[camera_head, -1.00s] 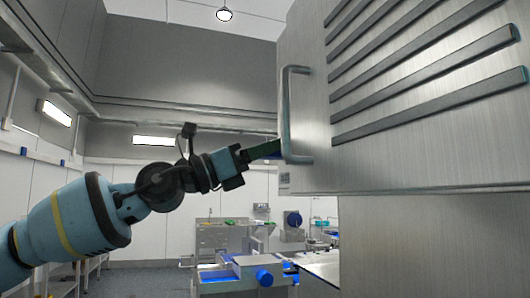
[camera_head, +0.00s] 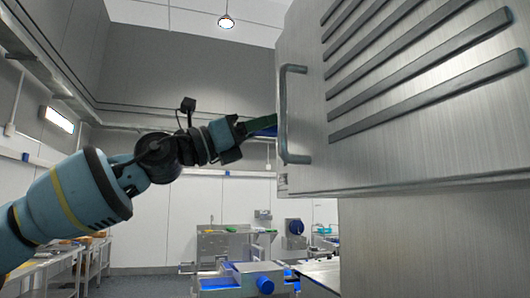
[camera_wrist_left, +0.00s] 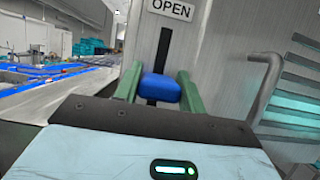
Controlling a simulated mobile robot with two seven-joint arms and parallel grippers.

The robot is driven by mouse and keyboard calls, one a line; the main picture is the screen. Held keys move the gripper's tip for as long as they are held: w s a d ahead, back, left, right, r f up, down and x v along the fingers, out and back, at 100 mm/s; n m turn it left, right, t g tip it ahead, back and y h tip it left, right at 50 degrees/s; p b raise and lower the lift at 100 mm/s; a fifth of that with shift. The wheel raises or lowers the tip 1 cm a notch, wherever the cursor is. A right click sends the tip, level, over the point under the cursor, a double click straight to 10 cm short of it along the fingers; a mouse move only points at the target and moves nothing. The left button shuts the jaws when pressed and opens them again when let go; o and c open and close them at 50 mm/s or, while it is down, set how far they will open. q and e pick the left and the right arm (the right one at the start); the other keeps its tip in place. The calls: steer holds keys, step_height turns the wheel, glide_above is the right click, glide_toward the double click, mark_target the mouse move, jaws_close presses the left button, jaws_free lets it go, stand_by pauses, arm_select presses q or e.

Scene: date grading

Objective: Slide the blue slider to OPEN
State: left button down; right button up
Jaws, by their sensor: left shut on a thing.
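The blue slider (camera_wrist_left: 160,88) sits in a dark vertical slot (camera_wrist_left: 164,45) on a light metal panel in the left wrist view. A white label reading OPEN (camera_wrist_left: 171,9) is above it, with a stretch of bare slot between them. My left gripper (camera_wrist_left: 158,90) has its two green fingers on either side of the slider and is shut on it. In the head view my left gripper (camera_head: 264,126) is beside the big steel cabinet, left of its handle, with a bit of blue at its fingers. My right gripper is not in view.
The steel cabinet (camera_head: 380,150) with dark slats fills the right of the head view. Its upright bar handle (camera_head: 283,115) is close to my left gripper. Blue and grey machines (camera_head: 240,278) stand lower in the background.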

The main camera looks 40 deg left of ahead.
arm_select(q)
step_height(320, 180, up, 5)
steer(key=shift+r, duration=0.2)
steer(key=shift+s+r, duration=0.15)
steer(key=shift+r, duration=0.1)
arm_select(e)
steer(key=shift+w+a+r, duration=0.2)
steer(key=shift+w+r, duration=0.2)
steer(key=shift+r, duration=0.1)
arm_select(q)
steer(key=shift+a, duration=0.1)
steer(key=c, duration=1.2)
jaws_free()
steer(key=shift+o, duration=0.4)
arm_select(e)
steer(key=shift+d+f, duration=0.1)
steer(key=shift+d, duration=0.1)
arm_select(q)
steer(key=shift+f, duration=0.1)
